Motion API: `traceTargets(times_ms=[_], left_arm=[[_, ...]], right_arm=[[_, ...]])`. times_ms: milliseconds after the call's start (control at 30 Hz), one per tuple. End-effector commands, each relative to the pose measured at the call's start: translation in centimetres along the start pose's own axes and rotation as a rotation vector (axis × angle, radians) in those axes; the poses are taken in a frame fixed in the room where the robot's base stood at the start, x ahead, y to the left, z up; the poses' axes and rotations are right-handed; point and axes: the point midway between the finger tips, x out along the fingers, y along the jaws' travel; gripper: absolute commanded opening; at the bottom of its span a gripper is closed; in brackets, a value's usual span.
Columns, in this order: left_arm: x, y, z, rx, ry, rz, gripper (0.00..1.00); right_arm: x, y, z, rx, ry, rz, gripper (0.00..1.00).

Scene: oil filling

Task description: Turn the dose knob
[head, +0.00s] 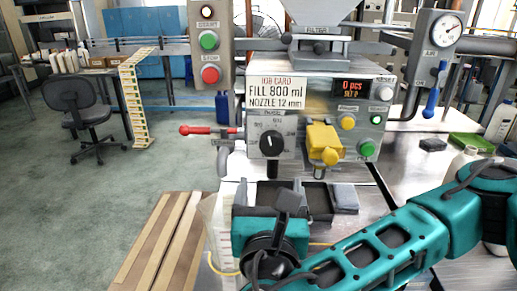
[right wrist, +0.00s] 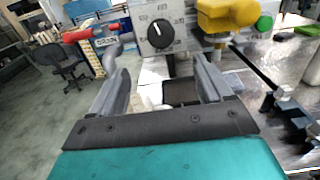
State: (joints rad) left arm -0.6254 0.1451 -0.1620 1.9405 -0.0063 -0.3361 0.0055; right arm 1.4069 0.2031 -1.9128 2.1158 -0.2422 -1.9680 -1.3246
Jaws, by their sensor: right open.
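The dose knob (head: 271,144) is a round black dial on a pale scale plate, on the front of the grey filling machine. Its white pointer stands nearly straight up, leaning slightly left. It also shows in the right wrist view (right wrist: 160,33), just beyond the fingertips and roughly between them. My right gripper (head: 286,196) is below the knob in the head view, and its fingers partly overlap in that view. In the right wrist view its two grey fingers (right wrist: 155,58) are wide apart, with nothing between them. My left gripper is out of view.
A job card (head: 277,93) above the knob reads FILL 800 ml, NOZZLE 12 mm. A red-handled drain lever (head: 205,131) juts out left of the knob. A yellow nozzle part (head: 324,143) and green button (head: 367,148) are to its right. Dark trays (head: 317,202) lie below.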

Motion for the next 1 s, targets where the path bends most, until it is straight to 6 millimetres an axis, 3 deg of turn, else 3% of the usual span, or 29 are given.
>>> traceTargets(times_ms=[167,600,800,1000], left_arm=[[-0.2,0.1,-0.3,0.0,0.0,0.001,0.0],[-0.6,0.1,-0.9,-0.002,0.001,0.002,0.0],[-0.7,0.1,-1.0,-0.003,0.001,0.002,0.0],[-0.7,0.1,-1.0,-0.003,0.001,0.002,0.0]], right_arm=[[2.1,-0.2,0.2,-0.003,-0.005,-0.007,0.79],[10.7,-0.1,0.1,0.0,-0.003,-0.004,0.79],[12.4,0.0,0.1,0.001,-0.001,-0.001,0.79],[12.8,0.0,0.0,0.001,0.0,-0.001,0.79]])
